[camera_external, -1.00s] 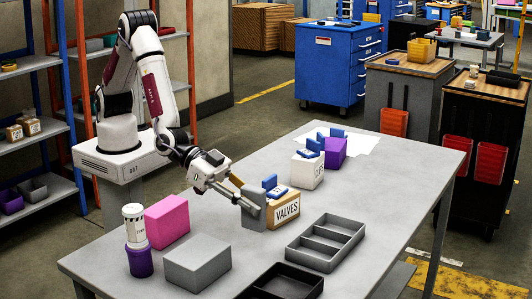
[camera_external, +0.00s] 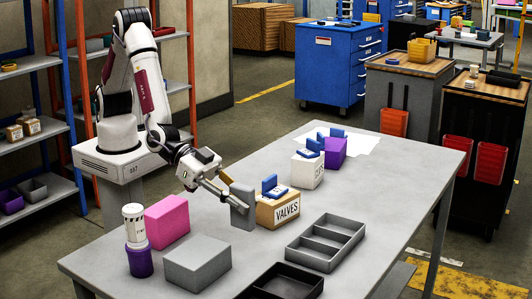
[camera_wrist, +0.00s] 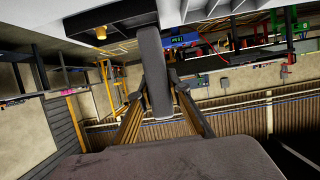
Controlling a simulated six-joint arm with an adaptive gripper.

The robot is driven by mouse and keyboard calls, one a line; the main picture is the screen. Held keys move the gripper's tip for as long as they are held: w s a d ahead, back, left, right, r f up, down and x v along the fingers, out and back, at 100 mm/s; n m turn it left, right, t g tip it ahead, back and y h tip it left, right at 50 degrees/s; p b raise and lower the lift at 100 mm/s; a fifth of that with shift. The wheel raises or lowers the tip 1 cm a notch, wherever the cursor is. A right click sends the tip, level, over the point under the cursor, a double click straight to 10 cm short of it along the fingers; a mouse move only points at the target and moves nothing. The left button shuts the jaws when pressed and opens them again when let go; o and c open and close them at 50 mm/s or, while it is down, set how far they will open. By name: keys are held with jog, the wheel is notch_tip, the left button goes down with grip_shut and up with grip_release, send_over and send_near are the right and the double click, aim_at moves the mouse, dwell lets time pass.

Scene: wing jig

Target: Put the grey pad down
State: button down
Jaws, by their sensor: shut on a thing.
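The grey pad (camera_external: 243,207) is an upright flat slab just left of the VALVES box, in the middle of the table in the external view. My gripper (camera_external: 234,198) is shut on it, reaching in from the left. I cannot tell whether the pad's lower edge touches the table. In the wrist view the pad (camera_wrist: 153,75) stands as a narrow grey slab between the two fingers of my gripper (camera_wrist: 158,98).
The cardboard VALVES box (camera_external: 278,210) with blue pieces on top is close to the pad's right. A grey block (camera_external: 197,262), pink block (camera_external: 167,221) and white canister on a purple cup (camera_external: 138,259) stand nearer. A grey divided tray (camera_external: 326,243) and black tray (camera_external: 285,282) lie front right.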

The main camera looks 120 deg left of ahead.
jog(key=s+a+n+g+y, duration=0.4)
jog(key=s+a+n+y, duration=0.5)
jog(key=s+a, duration=0.9)
jog(key=s, duration=0.5)
jog(key=shift+a+f+y, duration=0.3)
jog(key=shift+a+f, duration=0.05)
jog(key=shift+f, duration=0.05)
jog(key=shift+w+f, duration=0.1)
jog(key=shift+f, duration=0.05)
jog(key=shift+f, duration=2.8)
jog(key=shift+f, duration=0.15)
jog(key=shift+f, duration=1.95)
jog(key=shift+f, duration=0.15)
